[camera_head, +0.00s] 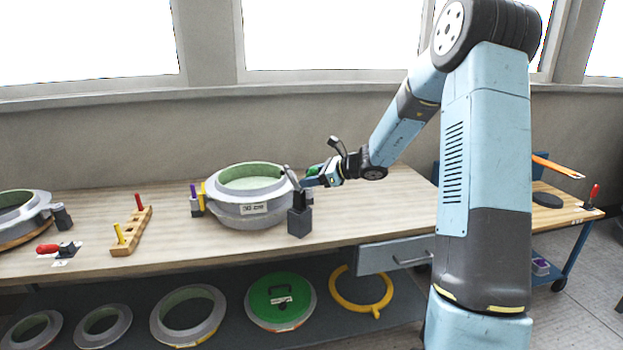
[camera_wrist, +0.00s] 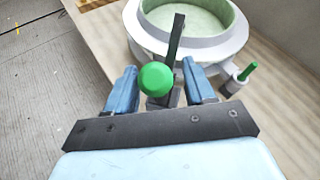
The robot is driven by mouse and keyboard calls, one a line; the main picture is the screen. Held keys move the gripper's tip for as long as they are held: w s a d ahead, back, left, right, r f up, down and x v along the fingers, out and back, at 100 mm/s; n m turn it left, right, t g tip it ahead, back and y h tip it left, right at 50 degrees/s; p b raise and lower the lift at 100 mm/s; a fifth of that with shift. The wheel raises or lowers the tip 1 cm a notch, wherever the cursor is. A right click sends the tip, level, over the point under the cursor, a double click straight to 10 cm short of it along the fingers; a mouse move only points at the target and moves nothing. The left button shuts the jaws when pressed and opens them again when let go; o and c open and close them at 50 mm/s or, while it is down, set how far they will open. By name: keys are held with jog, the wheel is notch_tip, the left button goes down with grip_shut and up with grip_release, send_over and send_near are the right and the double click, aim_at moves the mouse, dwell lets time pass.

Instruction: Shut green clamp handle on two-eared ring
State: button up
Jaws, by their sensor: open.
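The two-eared ring (camera_head: 240,212) is a grey mould with a pale green inside, standing on the bench; part of it shows at the top of the wrist view (camera_wrist: 203,48). A clamp on a dark block (camera_head: 299,222) stands at its right side. Its green handle knob (camera_wrist: 156,79) sits between my two blue fingertips in the wrist view, with a dark bar (camera_wrist: 176,38) rising beyond it. The green knob also shows in the head view (camera_head: 313,170), partly hidden by my gripper (camera_head: 318,180). My gripper is open around the knob; contact cannot be told.
A purple handle (camera_head: 194,190) and a yellow one (camera_head: 203,188) stand at the ring's left. A wooden rack (camera_head: 133,232) with pegs, a red-handled clamp (camera_head: 60,248) and another ring (camera_head: 22,212) lie farther left. A green peg (camera_wrist: 247,71) stands beside the ring in the wrist view.

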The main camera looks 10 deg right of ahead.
jog(key=v, duration=1.3)
jog(key=shift+s+d, duration=0.25)
jog(key=shift+r, duration=0.1)
